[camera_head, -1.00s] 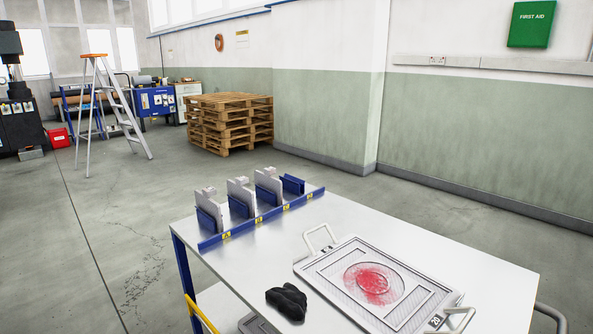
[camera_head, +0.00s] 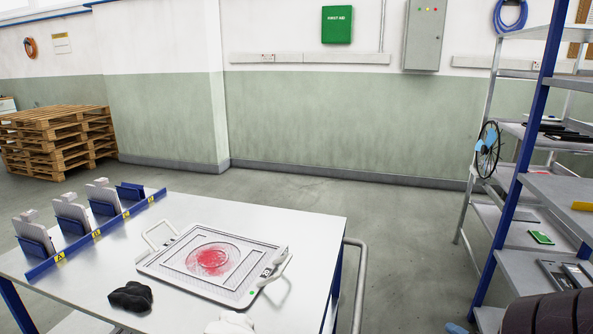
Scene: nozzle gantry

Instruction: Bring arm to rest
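Neither of my grippers shows clearly in the head view. A dark ribbed part at the lower right corner may be mine, but I cannot tell. A white table (camera_head: 310,226) stands at the lower left. On it lies a grey tray (camera_head: 170,272) with two handles and a red smear (camera_head: 212,259) on its middle plate. A black crumpled item (camera_head: 131,297) lies in front of the tray. A whitish item (camera_head: 230,323) at the bottom edge is cut off.
A blue rack (camera_head: 100,236) with upright grey pieces in several slots stands on the table's left part. A shelf unit (camera_head: 545,187) with blue posts stands at the right. Stacked pallets (camera_head: 60,140) are at the far left. Open floor (camera_head: 400,240) lies between table and shelf.

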